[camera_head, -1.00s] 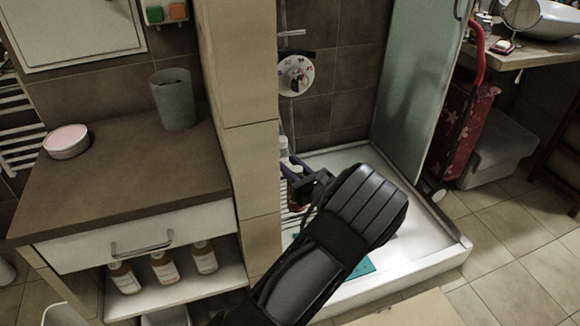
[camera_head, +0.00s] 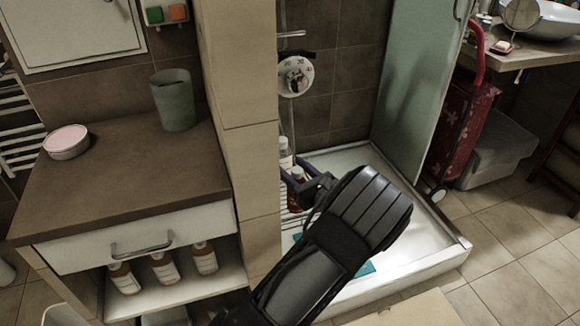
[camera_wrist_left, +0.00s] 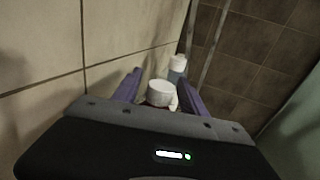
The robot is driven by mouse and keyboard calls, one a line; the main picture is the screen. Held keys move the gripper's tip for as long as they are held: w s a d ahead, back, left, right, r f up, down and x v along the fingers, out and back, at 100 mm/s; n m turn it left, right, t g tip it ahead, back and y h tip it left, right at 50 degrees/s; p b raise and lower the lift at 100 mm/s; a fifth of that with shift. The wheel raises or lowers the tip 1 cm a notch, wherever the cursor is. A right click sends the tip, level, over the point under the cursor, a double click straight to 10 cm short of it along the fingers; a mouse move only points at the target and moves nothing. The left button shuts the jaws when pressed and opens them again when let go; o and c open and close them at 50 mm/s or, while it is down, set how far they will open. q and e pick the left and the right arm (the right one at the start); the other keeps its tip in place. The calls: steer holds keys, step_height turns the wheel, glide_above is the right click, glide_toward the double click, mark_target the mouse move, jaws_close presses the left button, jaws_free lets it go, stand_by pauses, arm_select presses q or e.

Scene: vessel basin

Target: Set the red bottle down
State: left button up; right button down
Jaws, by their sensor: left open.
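The red bottle (camera_head: 296,192) stands in the shower corner beside the tiled partition, partly hidden by my left gripper. In the left wrist view a white cap (camera_wrist_left: 160,93), apparently the red bottle's, sits between the purple fingers. My left gripper (camera_head: 294,178) is open, its fingers on either side of the bottle's upper part; it also shows in the left wrist view (camera_wrist_left: 158,92). I cannot tell whether a finger touches the bottle. The bottle's base and what it stands on are mostly hidden. My right gripper is not in view.
A pale bottle with a white cap (camera_head: 285,153) stands just behind; it also shows in the left wrist view (camera_wrist_left: 177,68). The tiled partition (camera_head: 250,150) is close on the left. The shower tray (camera_head: 425,235) has free room to the right. A glass panel (camera_head: 415,85) stands beyond.

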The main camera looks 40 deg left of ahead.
arm_select(q)
steer(key=v, duration=1)
steer(key=shift+d, duration=0.25)
steer(key=shift+s, duration=0.1)
stand_by(1.1)
